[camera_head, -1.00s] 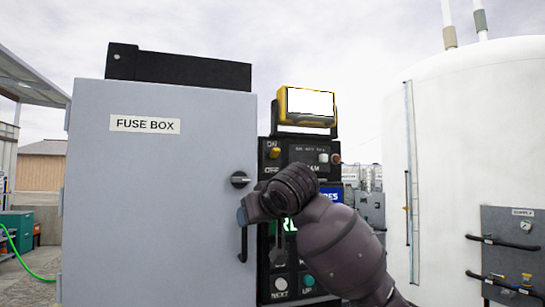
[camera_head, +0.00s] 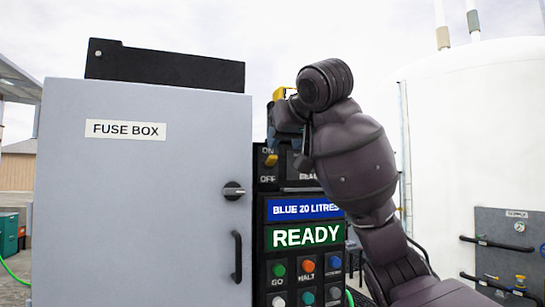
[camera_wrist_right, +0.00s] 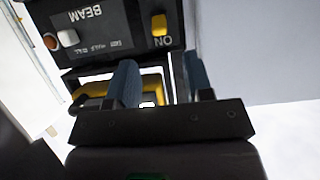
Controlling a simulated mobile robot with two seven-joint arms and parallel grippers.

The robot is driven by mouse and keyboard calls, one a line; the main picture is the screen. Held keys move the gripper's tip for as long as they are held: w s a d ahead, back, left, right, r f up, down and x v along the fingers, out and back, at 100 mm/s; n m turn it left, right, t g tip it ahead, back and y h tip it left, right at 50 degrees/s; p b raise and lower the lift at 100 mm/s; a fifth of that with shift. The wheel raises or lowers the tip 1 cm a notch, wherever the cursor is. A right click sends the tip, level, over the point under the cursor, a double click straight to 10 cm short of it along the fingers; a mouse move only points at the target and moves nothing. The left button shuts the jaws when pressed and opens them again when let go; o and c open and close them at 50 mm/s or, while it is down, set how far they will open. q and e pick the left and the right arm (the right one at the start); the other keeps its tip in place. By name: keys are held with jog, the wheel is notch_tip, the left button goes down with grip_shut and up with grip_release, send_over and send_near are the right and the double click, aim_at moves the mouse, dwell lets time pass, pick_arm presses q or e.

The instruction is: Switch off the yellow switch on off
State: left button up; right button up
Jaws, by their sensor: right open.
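The yellow switch (camera_head: 271,160) sits on the dark control panel, between the ON label above and the OFF label below, closer to ON. In the right wrist view the yellow switch (camera_wrist_right: 158,25) appears upside down beside ON, beyond the fingers. My right gripper (camera_head: 283,128) is just above the switch in the head view, partly hidden by its own wrist. In the wrist view its two blue fingers (camera_wrist_right: 160,76) are apart, with nothing held between them. I see no contact with the switch. My left gripper is not in view.
A grey fuse box (camera_head: 140,210) stands close left of the panel, its handle (camera_head: 237,257) sticking out. A yellow-framed lamp (camera_wrist_right: 150,84) is above the panel, near the fingers. The screen (camera_head: 306,236) reads READY, above several buttons. A white tank (camera_head: 465,150) stands at right.

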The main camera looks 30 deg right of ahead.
aim_at(274, 156)
jog(key=p+x, duration=0.1)
jog(key=x, duration=0.7)
jog(key=shift+w+d+p, duration=0.1)
jog(key=shift+p, duration=0.3)
grip_shut()
